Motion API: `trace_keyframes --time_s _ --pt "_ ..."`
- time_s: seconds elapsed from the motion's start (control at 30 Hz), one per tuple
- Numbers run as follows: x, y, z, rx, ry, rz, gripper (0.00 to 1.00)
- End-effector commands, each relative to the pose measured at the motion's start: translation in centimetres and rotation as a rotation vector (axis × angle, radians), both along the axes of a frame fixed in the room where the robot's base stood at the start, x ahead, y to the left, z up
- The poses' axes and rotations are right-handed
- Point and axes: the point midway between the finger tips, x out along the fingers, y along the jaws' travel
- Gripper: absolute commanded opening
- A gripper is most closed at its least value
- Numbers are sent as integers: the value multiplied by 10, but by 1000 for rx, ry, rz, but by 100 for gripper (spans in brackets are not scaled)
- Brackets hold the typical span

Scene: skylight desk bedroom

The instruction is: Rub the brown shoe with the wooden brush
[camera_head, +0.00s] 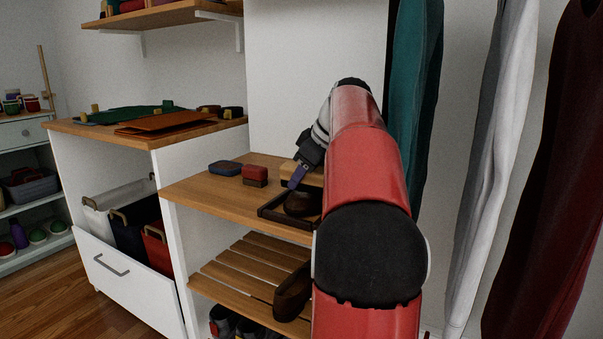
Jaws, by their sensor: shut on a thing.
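My gripper (297,178) points down over the wooden top of the low cabinet, just above the dark tray (268,214). It is shut on what looks like the wooden brush (315,178), a pale tan block partly hidden behind the fingers and my red arm. The grip itself and any bristles cannot be made out. A brown shoe (300,204) lies in the tray, directly below the fingertips. Its right end is hidden by my arm. Whether the brush touches it cannot be told. Another brown shoe (291,294) rests on the slatted shelf below.
A blue tin (225,168) and a dark red block (255,175) stand left of the tray. Bare wooden top (195,187) lies at the left. A white panel rises behind. Hanging garments (490,150) fill the right. An open laundry drawer (112,268) juts out at left.

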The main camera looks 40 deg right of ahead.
Motion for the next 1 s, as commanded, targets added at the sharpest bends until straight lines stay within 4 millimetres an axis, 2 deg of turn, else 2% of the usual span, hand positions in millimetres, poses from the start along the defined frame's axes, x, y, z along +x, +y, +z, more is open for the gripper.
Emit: trace_keyframes --time_s 0.5,1.0 --pt "-3 4 54 -2 0 -3 22" --pt "-3 6 63 -1 -1 -2 22"
